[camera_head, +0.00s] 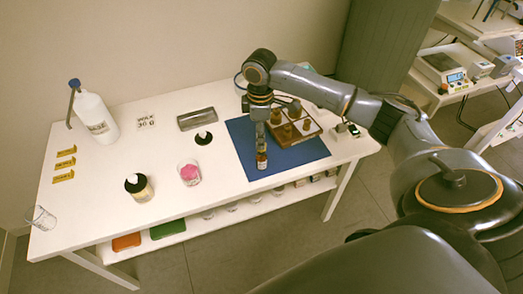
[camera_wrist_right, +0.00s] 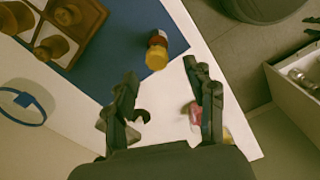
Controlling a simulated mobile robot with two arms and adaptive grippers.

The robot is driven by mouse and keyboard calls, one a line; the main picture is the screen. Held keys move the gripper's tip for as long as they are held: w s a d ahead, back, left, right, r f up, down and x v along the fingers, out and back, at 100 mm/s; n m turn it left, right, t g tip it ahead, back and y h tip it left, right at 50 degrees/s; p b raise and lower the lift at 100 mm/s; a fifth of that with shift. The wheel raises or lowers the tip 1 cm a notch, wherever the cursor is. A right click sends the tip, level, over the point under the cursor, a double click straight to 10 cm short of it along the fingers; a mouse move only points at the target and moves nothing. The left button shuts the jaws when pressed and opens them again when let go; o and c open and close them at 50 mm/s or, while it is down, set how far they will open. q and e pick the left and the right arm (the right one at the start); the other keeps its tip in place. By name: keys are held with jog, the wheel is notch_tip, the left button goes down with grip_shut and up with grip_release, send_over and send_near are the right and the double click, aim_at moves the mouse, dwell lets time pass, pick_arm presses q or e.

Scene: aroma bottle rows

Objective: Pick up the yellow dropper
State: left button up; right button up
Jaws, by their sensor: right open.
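A small bottle (camera_head: 262,161) with a pale label stands on the blue mat (camera_head: 300,155), near its front edge. In the right wrist view its yellow dropper top (camera_wrist_right: 156,57) shows just beyond my open fingertips, above a red and white part of the bottle. My right gripper (camera_head: 262,138) points down over this bottle in the head view and hides part of its top. In the right wrist view the fingers of my right gripper (camera_wrist_right: 160,75) are spread, with nothing held between them. My left gripper is not in view.
A wooden tray (camera_head: 313,127) with several amber bottles stands beside the gripper on the mat. The front left tabletop has free room.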

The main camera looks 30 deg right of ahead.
aim_at(261, 155)
notch_tip(261, 155, down, 6)
jog(key=shift+w+d+r+p, duration=0.1)
jog(key=shift+w+r+p, duration=0.05)
jog(key=shift+p, duration=0.45)
jog(key=c, duration=0.7)
